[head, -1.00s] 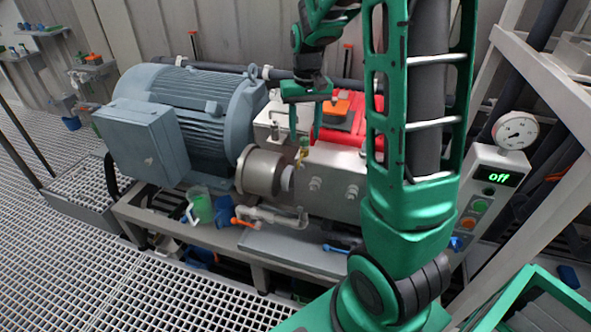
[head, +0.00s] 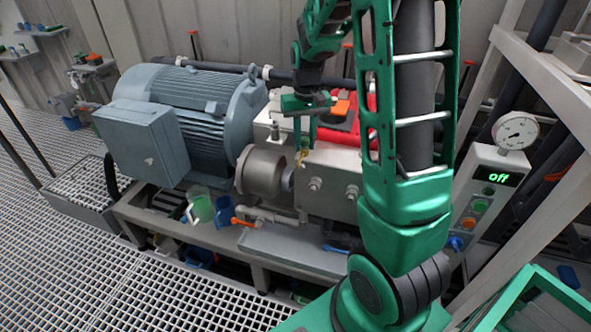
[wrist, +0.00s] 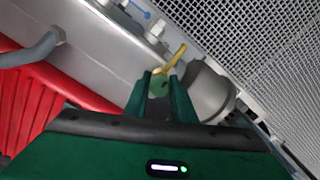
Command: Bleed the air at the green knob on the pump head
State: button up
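The green knob (wrist: 160,85) shows between the two fingers of my gripper (wrist: 162,76) in the wrist view. A finger lies close against each side of it, with little or no gap. A yellow brass piece (wrist: 176,57) sticks out just beyond the knob; it also shows below the fingers in the head view (head: 301,158). In the head view my gripper (head: 304,143) points down over the pump head (head: 330,180), and its fingers mostly hide the knob. The control box (head: 484,195) at the right reads "off", with a round gauge (head: 515,131) above it.
A blue-grey motor (head: 205,115) stands left of the pump. A clear jug with green contents (head: 201,207) and a blue cup (head: 225,211) stand below, near an orange-handled valve (head: 242,222). A red cover (wrist: 50,110) lies beside my gripper.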

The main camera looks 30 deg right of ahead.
jog(key=n, duration=1.2)
dwell(0.6)
dwell(2.3)
jog(key=m, duration=0.6)
jog(key=shift+w, duration=0.1)
jog(key=m, duration=0.7)
jog(key=o, duration=1)
jog(key=shift+o, duration=0.2)
jog(key=shift+r, duration=0.1)
notch_tip(320, 180, up, 11)
jog(key=shift+f, duration=0.2)
